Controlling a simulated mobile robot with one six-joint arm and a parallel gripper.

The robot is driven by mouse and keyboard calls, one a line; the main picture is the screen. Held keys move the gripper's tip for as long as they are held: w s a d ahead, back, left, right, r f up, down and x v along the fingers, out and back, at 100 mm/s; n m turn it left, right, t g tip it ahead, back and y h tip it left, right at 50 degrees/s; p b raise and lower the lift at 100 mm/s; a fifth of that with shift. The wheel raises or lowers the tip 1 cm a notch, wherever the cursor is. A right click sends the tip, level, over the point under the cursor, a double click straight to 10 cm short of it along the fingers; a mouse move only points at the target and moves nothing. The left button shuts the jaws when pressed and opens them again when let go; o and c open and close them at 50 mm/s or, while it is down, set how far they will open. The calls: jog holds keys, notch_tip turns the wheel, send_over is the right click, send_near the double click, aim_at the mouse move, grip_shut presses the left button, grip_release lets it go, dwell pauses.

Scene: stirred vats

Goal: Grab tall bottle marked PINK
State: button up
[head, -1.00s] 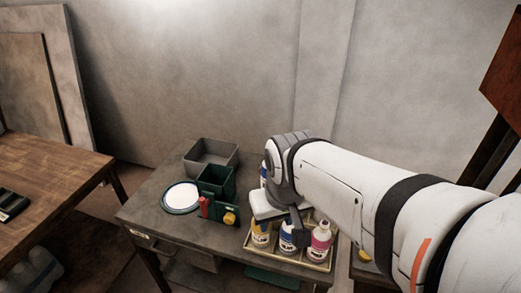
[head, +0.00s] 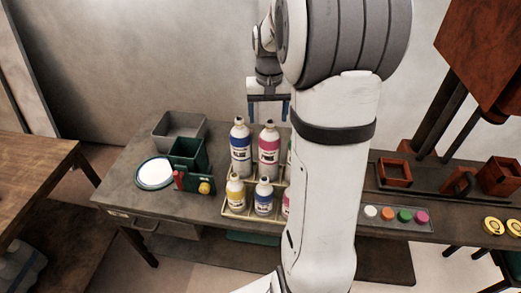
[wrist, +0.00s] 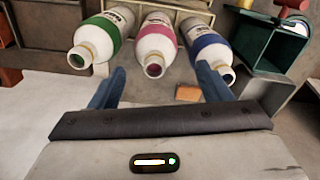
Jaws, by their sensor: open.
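The tall pink-labelled bottle (head: 269,152) stands upright in the back row of a cream tray (head: 232,213), between a tall blue-labelled bottle (head: 240,152) and a tall green one mostly hidden by my arm. My gripper (head: 269,112) is open and empty, above and behind the tall bottles in the head view. In the wrist view, the pink bottle (wrist: 157,38) is centred ahead of my gripper (wrist: 160,72), its neck toward the gap between the blue fingers. The green bottle (wrist: 98,38) is left and the blue bottle (wrist: 207,47) right. The fingers do not appear to grip anything.
Short yellow (head: 235,190) and blue (head: 263,197) bottles stand in the front row; another is mostly hidden. Left are a grey bin (head: 178,130), a dark green box (head: 189,155) and a white round dish (head: 155,172). Paint pots (head: 404,216) and red-brown holders (head: 394,172) stand right.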

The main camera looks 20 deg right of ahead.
aim_at(269, 133)
jog(key=shift+w+d+f, duration=0.15)
jog(key=shift+w+d, duration=0.05)
jog(key=shift+d, duration=0.05)
jog(key=shift+f, duration=0.4)
notch_tip(269, 133, down, 7)
jog(key=shift+s+d+r+p, duration=0.1)
jog(key=shift+s+p, duration=0.05)
jog(key=shift+p, duration=0.4)
jog(key=shift+c, duration=0.2)
grip_shut()
